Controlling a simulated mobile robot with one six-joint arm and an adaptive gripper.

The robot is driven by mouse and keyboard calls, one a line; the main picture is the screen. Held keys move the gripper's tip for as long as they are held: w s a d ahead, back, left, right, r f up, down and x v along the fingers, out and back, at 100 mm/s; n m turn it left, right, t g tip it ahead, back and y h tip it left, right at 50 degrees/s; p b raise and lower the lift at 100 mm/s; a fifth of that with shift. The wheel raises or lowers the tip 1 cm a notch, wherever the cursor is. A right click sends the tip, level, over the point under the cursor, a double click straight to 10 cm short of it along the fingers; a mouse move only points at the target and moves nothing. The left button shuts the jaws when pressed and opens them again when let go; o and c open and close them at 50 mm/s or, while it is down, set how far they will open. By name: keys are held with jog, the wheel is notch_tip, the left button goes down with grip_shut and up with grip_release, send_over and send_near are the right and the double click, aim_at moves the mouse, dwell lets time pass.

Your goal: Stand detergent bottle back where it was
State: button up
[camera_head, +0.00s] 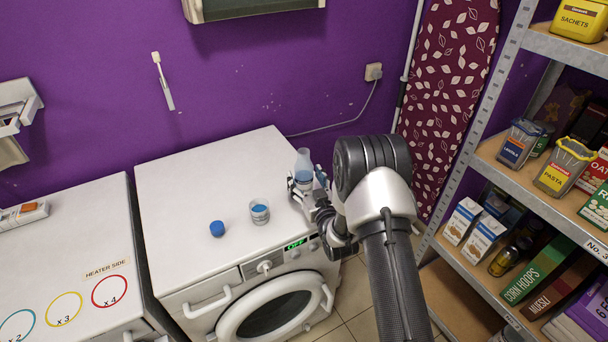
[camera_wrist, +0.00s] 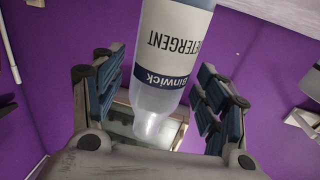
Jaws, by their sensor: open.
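The detergent bottle (camera_head: 303,162), clear with blue liquid and a white-and-navy label, is upright at the right side of the washing machine's top (camera_head: 200,185). My gripper (camera_head: 307,187) is open with its fingers on either side of the bottle. In the wrist view the bottle (camera_wrist: 172,45) shows inverted between the spread blue-padded fingers (camera_wrist: 158,98), with visible gaps on both sides. The bottle's base is partly hidden by my gripper in the head view. A blue cap (camera_head: 217,229) and a clear cup with blue liquid (camera_head: 260,211) stand on the machine top.
A second white appliance (camera_head: 75,225) with coloured rings stands at the left. A shelf rack (camera_head: 500,170) with groceries stands at the right. A patterned ironing board (camera_head: 447,95) leans on the purple wall. The machine's rear top is clear.

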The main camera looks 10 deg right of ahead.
jog(key=s+d+p, duration=0.2)
jog(key=s, duration=0.8)
notch_tip(320, 180, up, 10)
jog(key=w+g+h, duration=0.1)
jog(key=w+g, duration=0.1)
jog(key=g, duration=0.1)
jog(key=s+r+g+h, duration=0.2)
jog(key=s+r+g, duration=0.1)
jog(key=s+r, duration=0.35)
jog(key=s+a+r+g, duration=0.1)
jog(key=s+r+g, duration=0.1)
jog(key=s, duration=1.3)
jog(key=s+a+r+m+g, duration=0.1)
jog(key=s+r+g, duration=0.2)
jog(key=s, duration=1.2)
jog(key=shift+s+r+m+g, duration=0.2)
jog(key=shift+s+m+g, duration=0.15)
jog(key=shift+g, duration=0.75)
